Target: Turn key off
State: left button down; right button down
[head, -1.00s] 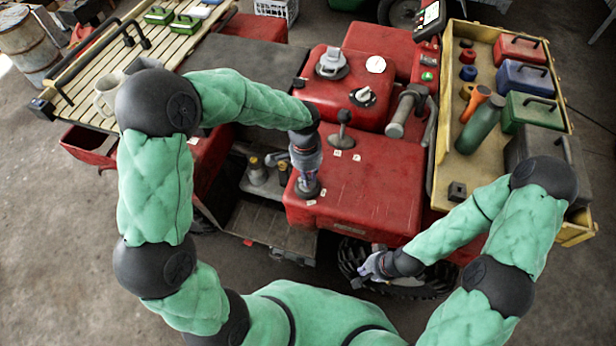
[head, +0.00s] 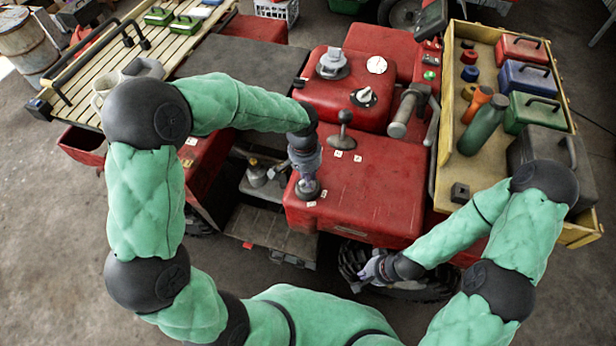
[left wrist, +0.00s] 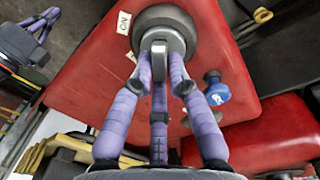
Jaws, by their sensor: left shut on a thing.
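The key switch is a round grey housing (left wrist: 188,28) on the red panel in the left wrist view, with a flat grey key (left wrist: 159,62) standing up from its middle. An "ON" label (left wrist: 124,22) lies at its upper left. My left gripper (left wrist: 160,75) has its purple fingers closed around the key. In the head view, my left gripper (head: 307,180) points down onto the switch at the near left corner of the red body (head: 370,190), and mostly hides the key. My right gripper (head: 364,274) hangs low by the tyre, away from the switch; its finger opening is unclear.
A red tank (head: 335,95) with caps is further back. A yellow tray (head: 480,175) with bottles and boxes is at right, and a slatted rack (head: 90,75) with mugs at left.

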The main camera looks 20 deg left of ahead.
pick_arm(q)
jog(key=shift+s+f, duration=0.3)
jog(key=shift+s, duration=0.1)
jog(key=n+b, duration=0.1)
jog(key=n, duration=0.1)
jog(key=shift+f+n, duration=0.1)
jog(key=shift+n, duration=0.3)
jog(key=shift+n+b, duration=0.45)
jog(key=shift+n, duration=0.55)
jog(key=shift+n+b, duration=0.5)
jog(key=shift+n, duration=0.8)
jog(key=c, duration=1.4)
grip_release()
jog(key=shift+o, duration=0.2)
jog(key=shift+r, duration=0.2)
jog(key=shift+w+r+t, duration=0.15)
jog(key=shift+t, duration=0.15)
